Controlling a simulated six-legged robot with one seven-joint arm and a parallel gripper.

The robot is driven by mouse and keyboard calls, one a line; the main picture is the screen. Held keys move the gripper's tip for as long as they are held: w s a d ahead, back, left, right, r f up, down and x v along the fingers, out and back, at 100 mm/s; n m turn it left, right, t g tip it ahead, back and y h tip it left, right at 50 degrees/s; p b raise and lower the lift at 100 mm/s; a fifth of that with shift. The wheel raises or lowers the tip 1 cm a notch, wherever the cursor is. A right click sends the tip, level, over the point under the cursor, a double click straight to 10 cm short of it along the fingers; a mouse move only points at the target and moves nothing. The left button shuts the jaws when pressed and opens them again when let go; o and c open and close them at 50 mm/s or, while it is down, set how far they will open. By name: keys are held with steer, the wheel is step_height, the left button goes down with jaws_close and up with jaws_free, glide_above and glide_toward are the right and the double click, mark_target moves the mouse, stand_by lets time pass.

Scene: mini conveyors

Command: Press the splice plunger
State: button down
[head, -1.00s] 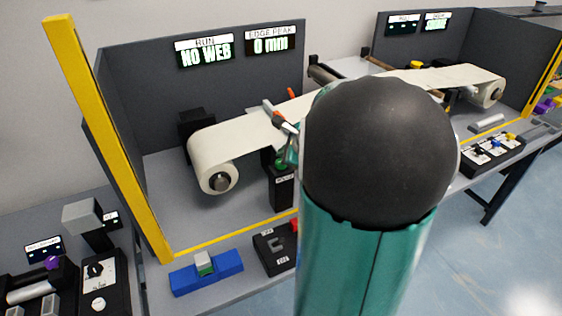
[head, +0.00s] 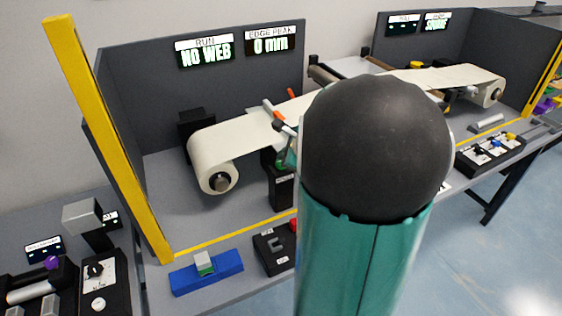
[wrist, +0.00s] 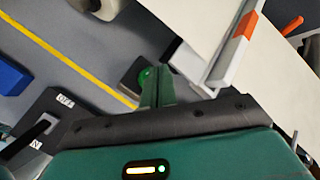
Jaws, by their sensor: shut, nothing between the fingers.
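The splice plunger seems to be the green-topped button on a black post (head: 281,188), in front of the web near the left roll. Its green cap (wrist: 147,76) shows in the wrist view just beyond my fingertips. My gripper (wrist: 158,82) has its two teal fingers shut together with nothing between them. Its tip looks beside or over the cap's right side; I cannot tell whether it touches. In the head view my arm's dark joint hides most of the gripper and the area right of the post.
A white web runs from the left roll (head: 214,170) to the right roll (head: 489,94). A grey bar with an orange part (wrist: 236,50) lies close right of my fingers. A black switch box (head: 272,252) and a blue block (head: 206,272) stand in front. The screen (head: 205,52) reads NO WEB.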

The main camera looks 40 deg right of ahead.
steer(key=shift+f, duration=0.8)
stand_by(0.9)
steer(key=shift+r, duration=1.25)
steer(key=shift+r, duration=2.5)
